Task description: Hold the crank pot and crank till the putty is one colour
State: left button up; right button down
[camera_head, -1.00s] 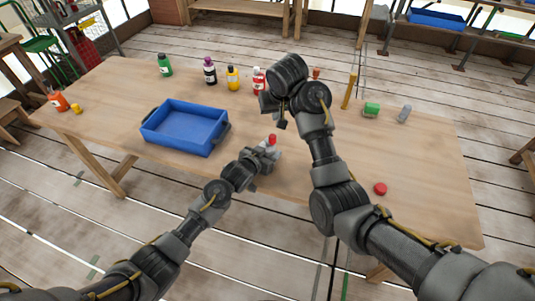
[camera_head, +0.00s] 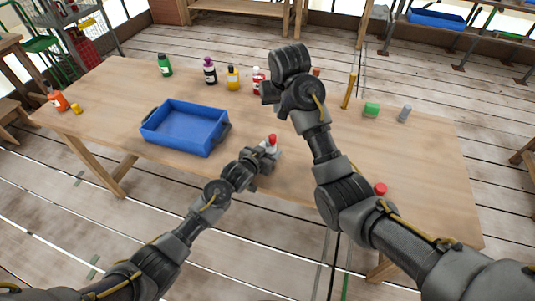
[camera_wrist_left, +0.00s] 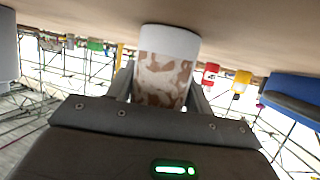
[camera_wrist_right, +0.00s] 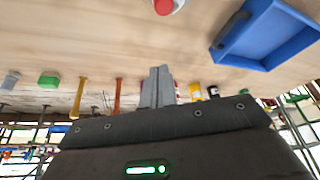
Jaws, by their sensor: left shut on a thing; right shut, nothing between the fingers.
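The crank pot (camera_wrist_left: 163,75) shows a white band and a see-through wall with brown and pale putty in patches, so it is not one colour. Its red crank knob (camera_head: 272,139) is on top in the head view, and red also shows at the top edge of the right wrist view (camera_wrist_right: 165,6). My left gripper (camera_head: 266,156) is shut around the pot near the table's front edge. My right gripper (camera_wrist_right: 157,88) is shut and empty, apart from the pot, farther back over the table. Its fingertips are hidden in the head view.
A blue tray (camera_head: 224,134) stands left of the pot. Several bottles line the back, including a yellow one (camera_head: 232,78). A yellow upright stick (camera_head: 349,92), green block (camera_head: 371,109) and grey piece (camera_head: 404,113) are at back right. A red round piece (camera_head: 380,189) lies near my right arm.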

aim_at(272, 138)
notch_tip(272, 138, down, 7)
jog(key=shift+r, duration=0.2)
dwell(0.5)
jog(key=shift+f, duration=0.2)
dwell(1.9)
jog(key=shift+f, duration=1.3)
jog(key=shift+s+a, duration=0.25)
jog(key=shift+s, duration=1.1)
dwell(0.7)
jog(key=shift+s+a, duration=0.55)
dwell(1.0)
